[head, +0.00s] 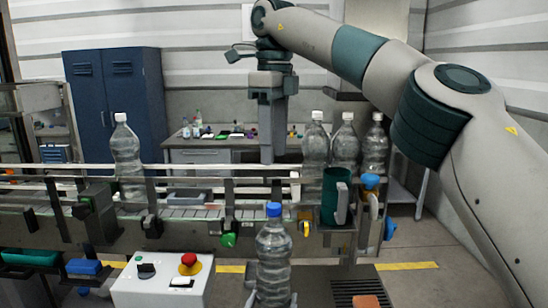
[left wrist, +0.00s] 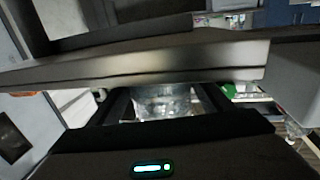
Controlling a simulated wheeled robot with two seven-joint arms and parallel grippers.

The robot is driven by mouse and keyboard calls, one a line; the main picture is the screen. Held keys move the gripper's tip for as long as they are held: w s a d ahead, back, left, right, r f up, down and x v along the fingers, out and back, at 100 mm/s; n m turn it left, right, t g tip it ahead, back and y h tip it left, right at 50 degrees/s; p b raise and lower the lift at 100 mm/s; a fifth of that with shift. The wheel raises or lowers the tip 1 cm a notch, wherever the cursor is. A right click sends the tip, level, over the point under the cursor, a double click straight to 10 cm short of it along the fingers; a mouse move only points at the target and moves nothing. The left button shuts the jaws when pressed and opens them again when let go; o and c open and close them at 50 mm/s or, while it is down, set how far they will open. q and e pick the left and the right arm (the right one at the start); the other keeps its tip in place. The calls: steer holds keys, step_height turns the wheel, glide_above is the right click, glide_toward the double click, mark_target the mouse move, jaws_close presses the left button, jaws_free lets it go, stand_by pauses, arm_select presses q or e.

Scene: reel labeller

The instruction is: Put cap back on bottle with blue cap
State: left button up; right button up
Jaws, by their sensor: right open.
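The clear bottle (head: 273,262) stands upright at the bottom centre of the head view, in front of the conveyor. The blue cap (head: 273,209) sits on top of its neck; I cannot tell whether it is tight. The bottle's lower end is cut off. In the left wrist view, clear plastic of the bottle (left wrist: 165,102) shows between the dark fingers of my left gripper (left wrist: 165,108), which appears shut on it. My right gripper (head: 267,160) points down, open and empty, above and behind the blue cap, clear of it.
A conveyor (head: 190,212) with rails runs across behind the bottle. One white-capped bottle (head: 124,155) stands on it at left, several at right. A green mug-like part (head: 334,197) is at the conveyor's right end. A control box (head: 160,284) with a red button (head: 189,263) stands at lower left.

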arm_select(q)
steer(key=o, duration=0.3)
steer(key=s+a+b, duration=0.1)
steer(key=s, duration=0.4)
steer(key=s+a+b, duration=0.1)
steer(key=s, duration=0.5)
steer(key=s+a+b, duration=0.1)
steer(key=s, duration=0.5)
steer(key=shift+a+b, duration=0.2)
steer(key=shift+b, duration=0.1)
